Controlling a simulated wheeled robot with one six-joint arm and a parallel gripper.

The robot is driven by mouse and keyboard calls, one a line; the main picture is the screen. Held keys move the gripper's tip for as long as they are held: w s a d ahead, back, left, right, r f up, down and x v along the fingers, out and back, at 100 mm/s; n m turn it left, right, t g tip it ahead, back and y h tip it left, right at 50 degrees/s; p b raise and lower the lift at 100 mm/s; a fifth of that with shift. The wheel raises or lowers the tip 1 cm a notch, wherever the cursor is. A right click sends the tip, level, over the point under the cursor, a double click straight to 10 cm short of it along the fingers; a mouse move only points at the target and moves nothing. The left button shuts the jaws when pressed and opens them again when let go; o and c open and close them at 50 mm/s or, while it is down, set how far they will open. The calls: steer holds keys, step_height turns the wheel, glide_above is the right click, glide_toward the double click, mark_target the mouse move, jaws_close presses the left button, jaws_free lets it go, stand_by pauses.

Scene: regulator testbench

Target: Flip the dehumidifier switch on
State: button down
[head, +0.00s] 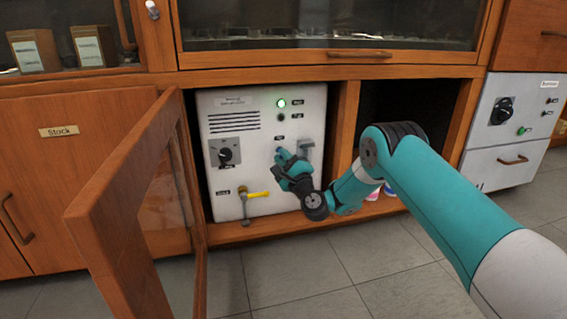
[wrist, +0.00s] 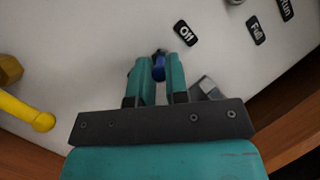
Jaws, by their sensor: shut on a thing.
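A white control panel (head: 270,175) stands in the cabinet opening, its title label too small to read. My gripper (head: 282,155) is at the panel's front, below a small black label. In the wrist view my gripper (wrist: 160,72) has its two teal fingers shut on a small dark blue switch (wrist: 159,58). The switch sits just below a black label reading "Off" (wrist: 184,33). The fingers hide most of it, so I cannot tell its position. The panel's green lamp (head: 281,103) is lit, and labels "Run" (wrist: 286,8) and "Fail" (wrist: 256,31) show.
A black rotary knob (head: 226,155) and a yellow valve handle (head: 255,195) are on the panel's left. A grey bracket (head: 308,147) is just right of my gripper. An open wood-framed glass door (head: 95,225) stands at the left. Another white unit (head: 505,125) is at the right.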

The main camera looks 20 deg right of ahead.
steer(key=shift+w+f+n+t+y, duration=0.1)
steer(key=shift+f+n+t+y, duration=0.1)
steer(key=shift+n+t+y, duration=0.15)
stand_by(0.4)
steer(key=c, duration=1.1)
jaws_free()
